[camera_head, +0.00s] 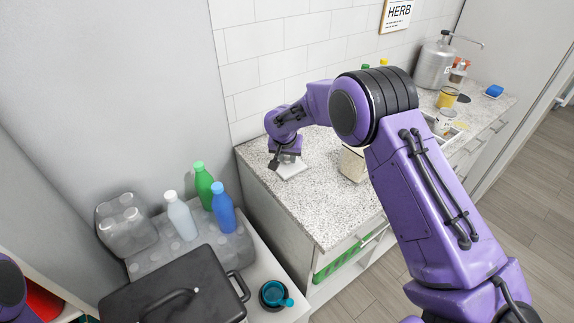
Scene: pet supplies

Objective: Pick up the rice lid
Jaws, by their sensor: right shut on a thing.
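The rice lid (294,172) is a small pale square piece at the left end of the speckled countertop (318,205). My right gripper (284,163) points down over it and is shut on it. The fingertips are small and partly hidden by the wrist. I cannot tell whether the lid touches the counter or is a little above it. A clear container of rice (352,164) stands on the counter to the right, partly hidden behind my right arm. My left gripper is out of view; only a bit of purple arm shows at the lower left edge.
A metal dispenser (434,64) and jars stand at the far right. The counter's front left is clear.

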